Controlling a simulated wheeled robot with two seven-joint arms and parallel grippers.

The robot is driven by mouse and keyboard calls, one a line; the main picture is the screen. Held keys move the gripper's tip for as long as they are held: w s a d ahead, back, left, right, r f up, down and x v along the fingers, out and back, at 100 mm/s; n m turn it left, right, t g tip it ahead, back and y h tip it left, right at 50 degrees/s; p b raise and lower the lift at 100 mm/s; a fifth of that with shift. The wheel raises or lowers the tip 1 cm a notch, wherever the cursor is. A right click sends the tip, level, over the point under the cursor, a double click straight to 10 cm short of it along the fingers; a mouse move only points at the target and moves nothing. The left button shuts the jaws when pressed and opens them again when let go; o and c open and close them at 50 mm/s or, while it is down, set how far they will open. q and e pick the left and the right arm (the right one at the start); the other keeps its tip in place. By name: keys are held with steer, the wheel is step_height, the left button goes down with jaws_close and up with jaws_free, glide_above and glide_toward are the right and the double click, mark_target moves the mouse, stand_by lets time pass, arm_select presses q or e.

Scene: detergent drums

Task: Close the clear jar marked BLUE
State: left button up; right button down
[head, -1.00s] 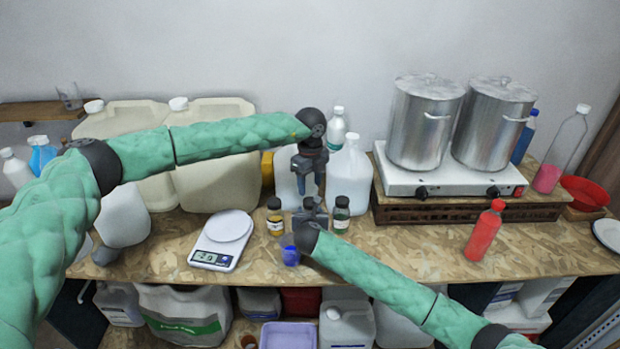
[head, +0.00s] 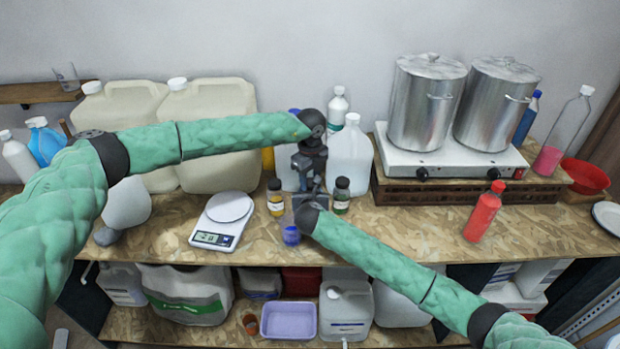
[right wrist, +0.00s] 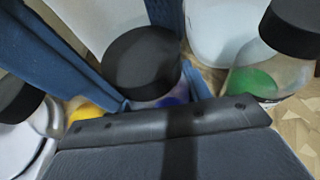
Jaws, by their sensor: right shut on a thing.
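The jar marked BLUE, with a black lid and blue-violet contents, is in the middle of the right wrist view (right wrist: 141,65). Its label is not readable, and I cannot tell how firmly the lid sits. My right gripper (head: 306,203) is shut on this jar low on its body; its grey finger (right wrist: 165,130) hides the lower part. My left gripper (head: 307,186) points down from above. Its blue fingers come down on both sides of the lid, and I cannot tell whether they press on it. In the head view the arms mostly hide the jar.
A yellow jar (head: 276,200) and a green jar (head: 341,199) stand close on either side. A small blue object (head: 291,236) lies in front. A scale (head: 222,221) is left, large jugs (head: 210,130) behind, a hot plate with pots (head: 440,165) right.

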arm_select(q)
steer(key=m, duration=1.1)
steer(key=shift+m, duration=0.4)
steer(key=m, duration=0.4)
steer(key=o, duration=1.1)
steer(key=shift+r, duration=0.1)
steer(key=shift+r, duration=2.15)
